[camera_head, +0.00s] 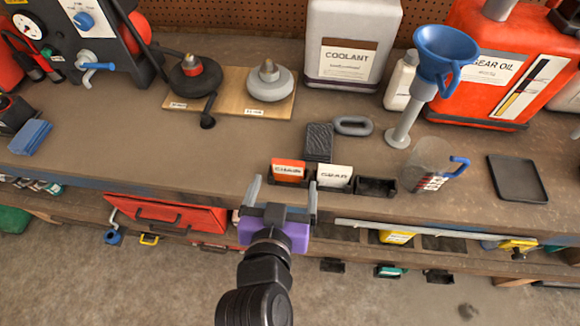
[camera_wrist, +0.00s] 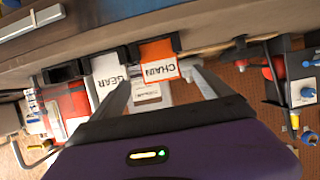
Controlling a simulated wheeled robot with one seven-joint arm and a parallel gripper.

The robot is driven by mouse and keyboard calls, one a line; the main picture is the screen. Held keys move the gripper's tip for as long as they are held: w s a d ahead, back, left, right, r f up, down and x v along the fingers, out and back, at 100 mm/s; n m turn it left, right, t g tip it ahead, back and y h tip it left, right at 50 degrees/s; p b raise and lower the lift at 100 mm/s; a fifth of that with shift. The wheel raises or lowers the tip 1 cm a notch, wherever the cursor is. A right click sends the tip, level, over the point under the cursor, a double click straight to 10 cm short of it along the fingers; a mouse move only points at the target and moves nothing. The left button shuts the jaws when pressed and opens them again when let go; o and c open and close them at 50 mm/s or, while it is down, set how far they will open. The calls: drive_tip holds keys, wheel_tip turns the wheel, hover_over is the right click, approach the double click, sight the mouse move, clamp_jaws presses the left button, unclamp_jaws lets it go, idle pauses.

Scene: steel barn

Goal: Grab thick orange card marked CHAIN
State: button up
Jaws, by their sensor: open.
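The orange card marked CHAIN (camera_head: 288,170) stands upright in a dark holder at the front edge of the workbench. It also shows in the wrist view (camera_wrist: 159,60), between and beyond my finger tips. A white card marked GEAR (camera_head: 334,176) stands in a holder just to its right in the head view; it shows left of the orange card in the wrist view (camera_wrist: 108,76). My gripper (camera_head: 284,186), with a purple body, is open and empty, its two fingers pointing toward the cards. The fingers are apart from the orange card, as far as I can tell.
An empty dark holder (camera_head: 375,188) stands right of the GEAR card. A clear measuring jug (camera_head: 427,165) and a black tray (camera_head: 517,178) are further right. A dark ribbed block (camera_head: 319,141) and a grey ring (camera_head: 353,125) lie behind the cards. Bench space left of the cards is clear.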

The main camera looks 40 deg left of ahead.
sight(288, 170)
drive_tip(key=p+x, duration=0.1)
drive_tip(key=x, duration=0.4)
drive_tip(key=shift+w+a+f, duration=0.1)
drive_tip(key=shift+w+a, duration=0.1)
drive_tip(key=shift+w, duration=0.05)
drive_tip(key=c, duration=1.4)
drive_tip(key=shift+c, duration=0.2)
